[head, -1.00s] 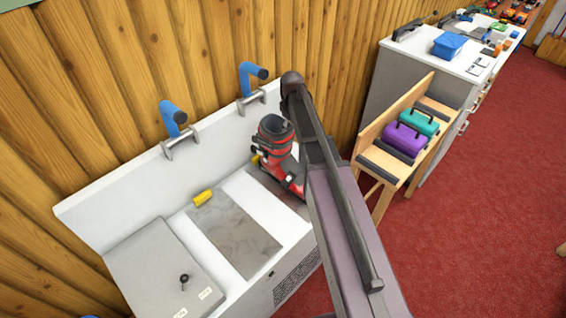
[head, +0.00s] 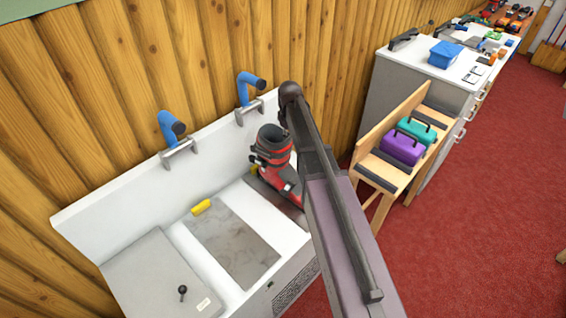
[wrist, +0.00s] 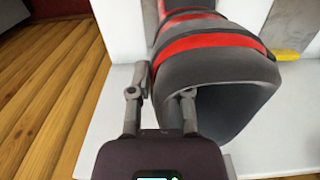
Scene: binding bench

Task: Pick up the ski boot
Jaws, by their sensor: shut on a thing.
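The ski boot (head: 273,150) is red and dark grey and sits upright at the right end of the white bench, partly behind my arm in the head view. In the wrist view the boot (wrist: 215,65) fills the upper middle, with its open cuff facing the camera. My gripper (wrist: 160,95) is shut on the edge of the cuff, one finger outside and one inside the opening. The gripper is hidden behind my arm in the head view. I cannot tell whether the sole touches the bench.
The white bench (head: 130,205) has two blue-handled fixtures (head: 172,130) along its back wall and a yellow piece (head: 201,207) on top. A wooden bench (head: 376,172) with purple (head: 402,148) and teal (head: 417,129) cases stands to the right. Red floor is free at right.

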